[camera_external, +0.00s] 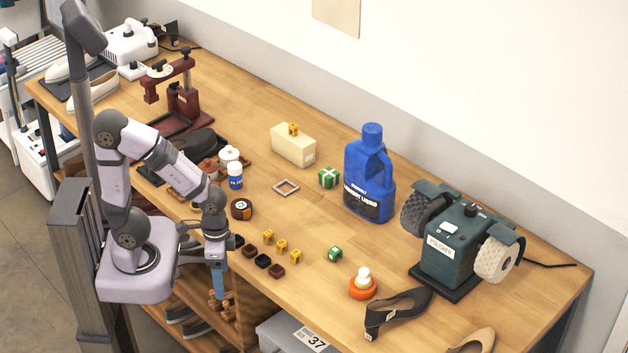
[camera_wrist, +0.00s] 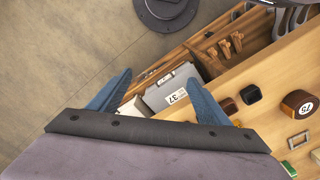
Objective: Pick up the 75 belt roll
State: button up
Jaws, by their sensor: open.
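The 75 belt roll (camera_external: 241,209) is a short dark brown roll with an orange band, lying on the bench near its front edge. It shows in the wrist view (camera_wrist: 297,104) at the right edge, with a white "75" label. My gripper (camera_external: 220,268) has blue fingers and points down beside the bench's front edge, in front of the roll and apart from it. In the wrist view my gripper (camera_wrist: 158,97) is open and empty, its fingers spread over the floor and the shelf below the bench.
Small yellow blocks (camera_external: 281,245) and dark brown blocks (camera_external: 277,271) lie right of the roll. A white-and-blue bottle (camera_external: 235,177) stands behind it, and a square metal frame (camera_external: 286,187) lies behind right. A grey bin labelled 37 (camera_wrist: 168,88) sits below the bench.

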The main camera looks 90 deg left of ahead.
notch_tip(320, 180, up, 5)
jog(key=w+a+n+t+y+p, duration=0.1)
jog(key=w+a+t+y, duration=0.3)
jog(key=a, duration=1.2)
jog(key=w+a+t+y+p, duration=0.15)
jog(key=w+a, duration=0.35)
jog(key=a, duration=1)
jog(key=t+h+p, duration=0.1)
jog(key=t+h, duration=0.4)
jog(key=t, duration=0.3)
send_over(241, 204)
jog(key=s, duration=0.9)
jog(key=shift+m, duration=0.3)
jog(key=f, duration=0.4)
jog(key=shift+w+d+f, duration=0.2)
jog(key=shift+w+d, duration=0.05)
jog(key=shift+w, duration=0.15)
jog(key=shift+f, duration=0.65)
jog(key=shift+p+x, duration=1)
jog(key=shift+x, duration=2.65)
